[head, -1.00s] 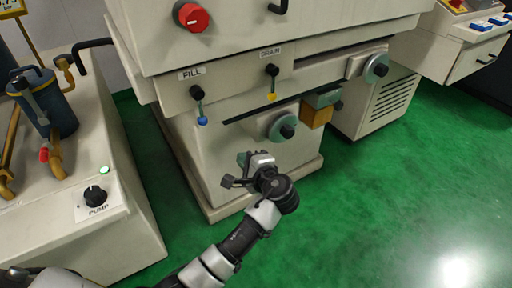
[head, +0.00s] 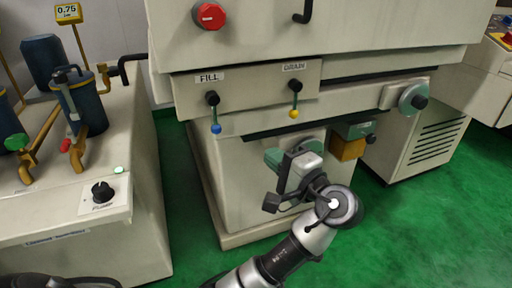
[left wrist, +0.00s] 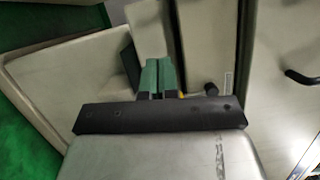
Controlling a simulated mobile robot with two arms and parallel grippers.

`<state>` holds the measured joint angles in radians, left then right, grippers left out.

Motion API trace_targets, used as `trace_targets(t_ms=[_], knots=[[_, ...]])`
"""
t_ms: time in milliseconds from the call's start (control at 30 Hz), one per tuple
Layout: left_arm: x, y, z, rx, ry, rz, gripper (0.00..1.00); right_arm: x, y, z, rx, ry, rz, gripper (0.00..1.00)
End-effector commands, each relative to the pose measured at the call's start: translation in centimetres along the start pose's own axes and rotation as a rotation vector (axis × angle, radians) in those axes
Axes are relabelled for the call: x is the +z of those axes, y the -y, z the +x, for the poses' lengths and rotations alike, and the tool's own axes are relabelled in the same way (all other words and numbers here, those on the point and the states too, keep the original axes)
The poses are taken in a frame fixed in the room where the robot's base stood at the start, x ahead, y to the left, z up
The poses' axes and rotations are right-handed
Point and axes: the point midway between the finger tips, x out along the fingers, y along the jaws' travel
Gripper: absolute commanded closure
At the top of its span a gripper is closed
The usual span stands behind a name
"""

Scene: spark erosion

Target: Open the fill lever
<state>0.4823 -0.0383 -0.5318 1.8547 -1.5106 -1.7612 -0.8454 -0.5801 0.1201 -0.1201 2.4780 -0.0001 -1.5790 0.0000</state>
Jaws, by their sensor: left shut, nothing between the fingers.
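The fill lever (head: 214,113) is on the machine front under the FILL label. It has a black pivot knob and hangs down to a blue tip. The drain lever (head: 294,100), with a yellow tip, hangs to its right. My left gripper (head: 284,158) is in front of the machine, below and right of the fill lever and apart from it. In the left wrist view its green fingers (left wrist: 158,76) are together and empty. A yellow tip and a black knob (left wrist: 211,89) show beyond them. I cannot make out the blue tip there. My right gripper is not in view.
A handwheel (head: 412,98) sticks out at the right, and another wheel is partly hidden behind my left gripper. A yellow-brown block (head: 348,148) is beside it. A pump cabinet (head: 75,235) stands at the left. Green floor (head: 420,225) is clear at the right.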

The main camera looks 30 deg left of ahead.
Motion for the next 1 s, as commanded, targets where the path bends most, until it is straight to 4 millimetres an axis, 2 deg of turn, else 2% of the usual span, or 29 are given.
trace_targets(t_ms=[433,500,700,1000], knots=[[0.1,-0.1,9.2,-0.004,0.004,-0.001,1.00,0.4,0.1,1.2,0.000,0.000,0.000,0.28],[1.0,-0.1,9.9,-0.004,0.002,-0.001,1.00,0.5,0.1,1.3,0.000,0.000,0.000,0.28],[2.5,-0.1,11.4,-0.003,0.002,0.001,1.00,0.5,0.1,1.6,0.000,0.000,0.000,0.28],[2.9,0.0,11.7,-0.001,0.000,0.001,1.00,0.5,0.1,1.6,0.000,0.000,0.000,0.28]])
